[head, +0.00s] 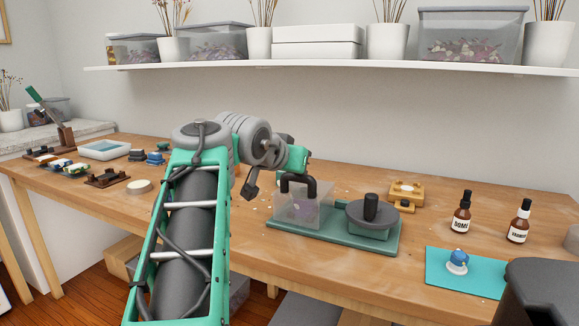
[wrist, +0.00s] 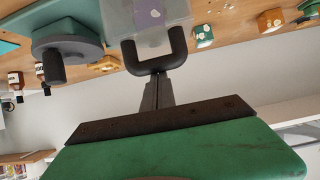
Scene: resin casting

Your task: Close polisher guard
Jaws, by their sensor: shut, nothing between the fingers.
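The polisher has a green base (head: 345,240) on the bench. A clear box-shaped guard (head: 303,210) with a dark U-shaped handle (head: 312,188) stands at its left end. The grey round part with a dark upright knob (head: 371,208) is at its right end, outside the clear guard. In the wrist view, the handle (wrist: 178,50) and clear guard (wrist: 150,15) are just beyond my fingers. My gripper (wrist: 157,80) is shut and empty, its tips at the handle's bar; I cannot tell whether they touch. In the head view the tips are hard to make out.
A yellow block (head: 405,194) stands behind the polisher. Two dark bottles (head: 462,214) and a teal mat (head: 440,270) with a small blue-topped item are to the right. A pale blue tray (head: 105,150) and small pieces are at left. A shelf (head: 330,66) runs above.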

